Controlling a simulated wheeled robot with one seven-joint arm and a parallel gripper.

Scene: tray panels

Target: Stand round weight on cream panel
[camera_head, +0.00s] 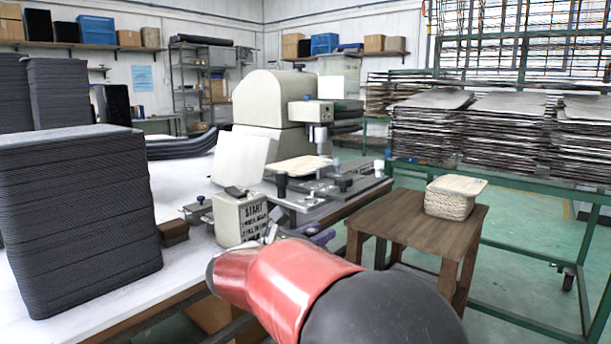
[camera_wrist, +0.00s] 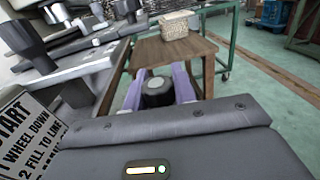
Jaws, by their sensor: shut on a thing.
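My gripper (camera_wrist: 158,90) shows in the wrist view with its two purple fingers shut on a dark round weight (camera_wrist: 158,98) with a pale top. In the head view only a bit of purple gripper (camera_head: 322,236) shows past my red and black arm, and the weight is hidden there. A flat cream panel (camera_head: 461,184) lies on a woven block on the wooden table, beyond my gripper; it also tops the block in the wrist view (camera_wrist: 177,15). Other cream panels are a tilted one (camera_head: 240,158) by the machine and a flat one (camera_head: 303,164) on the machine bed.
The wooden table (camera_head: 405,222) is otherwise bare. A machine (camera_head: 275,100) and a printed START box (camera_head: 240,218) stand on the white bench at left. A tall stack of dark trays (camera_head: 75,215) fills the left. A green rack (camera_head: 520,186) stands behind the table.

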